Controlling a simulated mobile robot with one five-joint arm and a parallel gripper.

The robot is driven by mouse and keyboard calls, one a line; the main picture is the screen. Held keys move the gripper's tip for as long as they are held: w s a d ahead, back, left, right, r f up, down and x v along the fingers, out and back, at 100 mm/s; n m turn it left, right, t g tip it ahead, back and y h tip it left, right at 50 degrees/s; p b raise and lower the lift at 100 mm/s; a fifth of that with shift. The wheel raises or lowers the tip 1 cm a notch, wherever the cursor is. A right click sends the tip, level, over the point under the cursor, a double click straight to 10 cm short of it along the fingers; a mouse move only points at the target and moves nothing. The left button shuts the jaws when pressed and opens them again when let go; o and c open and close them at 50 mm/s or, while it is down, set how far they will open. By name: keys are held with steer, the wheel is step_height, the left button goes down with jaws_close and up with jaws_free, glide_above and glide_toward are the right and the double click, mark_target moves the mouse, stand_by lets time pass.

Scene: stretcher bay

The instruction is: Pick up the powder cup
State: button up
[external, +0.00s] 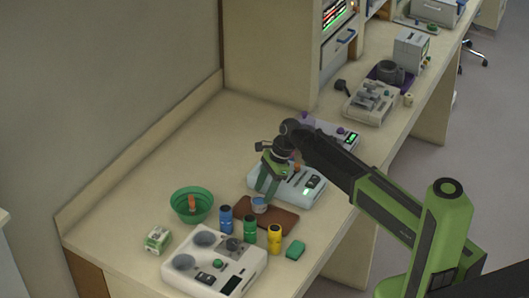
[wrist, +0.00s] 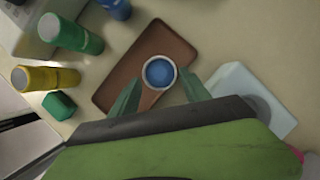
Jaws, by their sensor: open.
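The powder cup, a small pale-rimmed round cup with blue contents (wrist: 160,72), stands on a brown tray (wrist: 117,87). In the external view the cup (external: 259,205) shows low beside the green fingers, on the tray (external: 284,222). My gripper (wrist: 160,78) is open, with one green finger on each side of the cup and visible room between. In the external view my gripper (external: 263,190) points down over the tray. Whether the fingers touch the cup cannot be told. A light brown strip shows at the cup's near side in the wrist view.
Blue (external: 226,219), green (external: 250,229) and yellow (external: 274,238) bottles stand left of and in front of the tray. A green block (external: 295,249) lies nearby. A white device (external: 312,188) sits close behind. A green bowl (external: 191,204) is left; bare counter lies behind it.

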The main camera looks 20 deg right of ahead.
mark_target(260, 200)
steer(key=b+x, duration=0.4)
steer(key=x, duration=0.1)
steer(key=shift+r, duration=0.15)
steer(key=c, duration=1)
steer(key=shift+o, duration=0.2)
steer(key=p+v, duration=0.2)
steer(key=a+p+v, duration=0.1)
steer(key=p+v, duration=0.2)
steer(key=shift+s+r+p, duration=0.2)
steer(key=shift+r+p, duration=0.15)
steer(key=d+r+p, duration=0.2)
steer(key=d, duration=0.1)
steer(key=d+r+p, duration=0.1)
steer(key=d, duration=0.3)
steer(key=d+r+p, duration=0.2)
steer(key=d, duration=0.2)
steer(key=shift+s+r+p, duration=0.3)
steer(key=shift+r+p, duration=0.05)
